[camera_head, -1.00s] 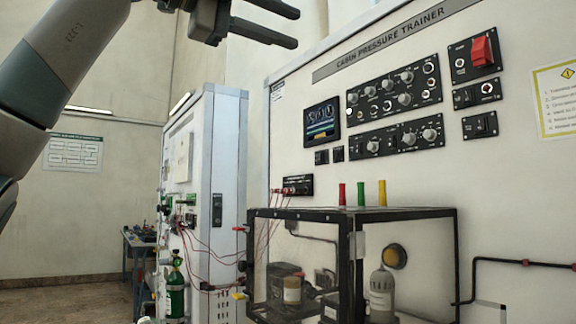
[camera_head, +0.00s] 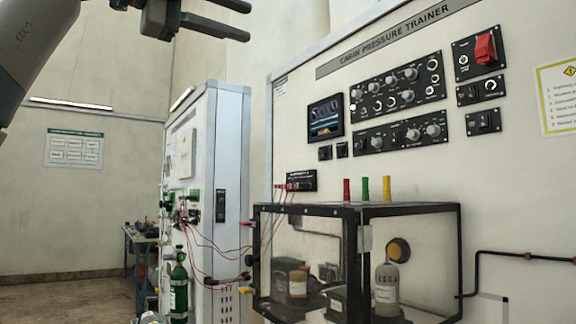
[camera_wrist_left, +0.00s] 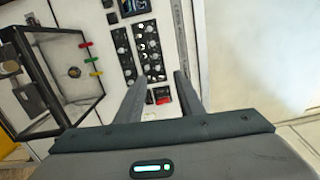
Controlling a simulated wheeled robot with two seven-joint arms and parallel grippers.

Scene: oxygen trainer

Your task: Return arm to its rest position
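My left gripper (camera_head: 248,20) shows at the top of the head view, with its arm coming in from the upper left. Its two dark fingers point right and are apart, with nothing between them. In the left wrist view the same gripper (camera_wrist_left: 160,92) has its fingers spread, with the trainer panel visible behind them. The cabin pressure trainer (camera_head: 290,110) stands at the right in the head view, with knobs, a small screen and a red switch (camera_head: 486,47). The gripper is up and to the left of these controls. My right gripper is in neither view.
A black-framed clear box (camera_head: 358,208) juts out from the trainer, with red, green and yellow pegs above it. A white cabinet (camera_head: 230,150) with red wires and a green cylinder (camera_head: 179,288) stands left of it. Floor (camera_head: 65,298) is open at the lower left.

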